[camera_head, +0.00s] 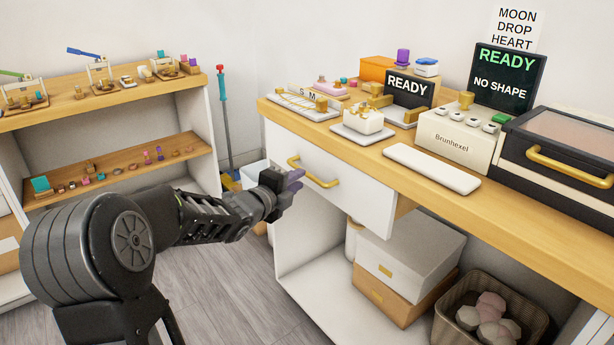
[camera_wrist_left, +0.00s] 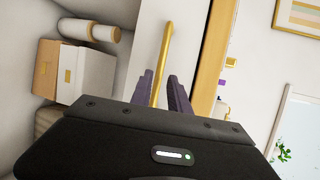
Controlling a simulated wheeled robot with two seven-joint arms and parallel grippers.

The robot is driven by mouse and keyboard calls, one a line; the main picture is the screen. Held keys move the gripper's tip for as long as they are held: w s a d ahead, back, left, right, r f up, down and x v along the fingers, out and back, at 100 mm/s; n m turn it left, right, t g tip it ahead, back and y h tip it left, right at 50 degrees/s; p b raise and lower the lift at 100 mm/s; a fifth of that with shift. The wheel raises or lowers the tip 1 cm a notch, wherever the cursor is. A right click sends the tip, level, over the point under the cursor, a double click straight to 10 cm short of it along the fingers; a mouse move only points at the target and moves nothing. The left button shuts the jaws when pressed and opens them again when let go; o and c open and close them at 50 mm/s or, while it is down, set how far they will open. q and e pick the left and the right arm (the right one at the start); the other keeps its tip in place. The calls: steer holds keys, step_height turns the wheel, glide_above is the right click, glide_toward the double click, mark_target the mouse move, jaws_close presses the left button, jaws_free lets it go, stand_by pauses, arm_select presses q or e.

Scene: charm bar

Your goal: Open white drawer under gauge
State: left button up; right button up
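The white drawer (camera_head: 335,195) sits under the left end of the wooden counter, below a board marked S M (camera_head: 305,102). Its front carries a gold bar handle (camera_head: 325,181), which also shows in the left wrist view (camera_wrist_left: 166,50). My right gripper is in neither view.
Below the drawer is an open shelf with a white box (camera_head: 410,250), a cardboard box (camera_head: 390,293) and a basket (camera_head: 490,312). A screen (camera_head: 508,77) and a white machine (camera_head: 455,140) stand on the counter. Grey floor lies clear before the drawer.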

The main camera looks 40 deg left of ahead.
arm_select(q)
steer(key=x, duration=0.5)
steer(key=shift+w+f+b, duration=0.1)
steer(key=shift+w+b, duration=0.2)
steer(key=shift+w, duration=0.05)
steer(key=shift+c, duration=0.4)
jaws_close()
stand_by(0.7)
